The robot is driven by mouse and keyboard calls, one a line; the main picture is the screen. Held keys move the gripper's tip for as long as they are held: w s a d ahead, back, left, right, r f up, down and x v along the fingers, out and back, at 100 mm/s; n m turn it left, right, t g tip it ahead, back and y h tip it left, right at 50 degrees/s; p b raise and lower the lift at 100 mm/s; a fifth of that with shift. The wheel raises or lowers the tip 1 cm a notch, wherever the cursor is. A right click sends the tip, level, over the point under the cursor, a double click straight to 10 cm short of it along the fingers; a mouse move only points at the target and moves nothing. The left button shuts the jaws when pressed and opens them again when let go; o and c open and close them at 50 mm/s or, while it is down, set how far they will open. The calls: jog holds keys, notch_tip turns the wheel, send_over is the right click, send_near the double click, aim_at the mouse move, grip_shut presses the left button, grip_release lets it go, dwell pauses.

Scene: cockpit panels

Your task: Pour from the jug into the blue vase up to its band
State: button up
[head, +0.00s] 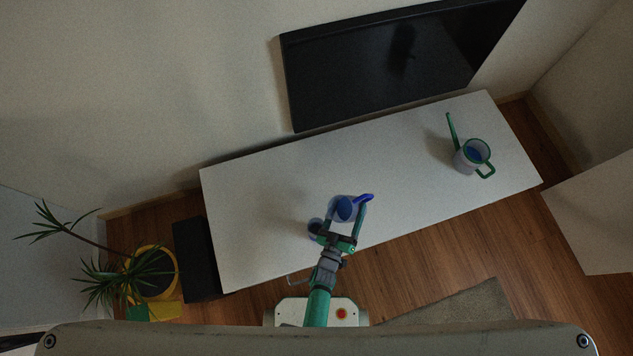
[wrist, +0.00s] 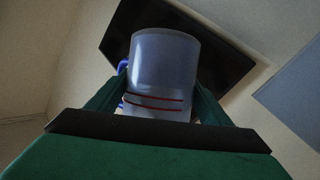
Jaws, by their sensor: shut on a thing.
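A grey-white watering can (head: 464,161) with green spout and handle and blue inside stands at the right of the white table (head: 415,190). A dark screen (head: 350,80) is behind the table. A potted plant (head: 150,275) stands at lower left. The table's middle right is clear.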

aim_at(345, 208)
jog(key=shift+s+a+r+n+t, duration=0.1)
jog(key=shift+a+r+n+t, duration=0.25)
jog(key=shift+r+n+t, duration=0.2)
dwell(0.7)
jog(key=shift+a+r+n+t, duration=0.15)
jog(key=shift+r+n+t, duration=0.6)
jog(key=shift+r+n, duration=0.25)
dwell(3.6)
jog(key=shift+s+f+n+t, duration=0.1)
jog(key=shift+n+t, duration=0.2)
jog(key=shift+n, duration=0.05)
dwell(1.6)
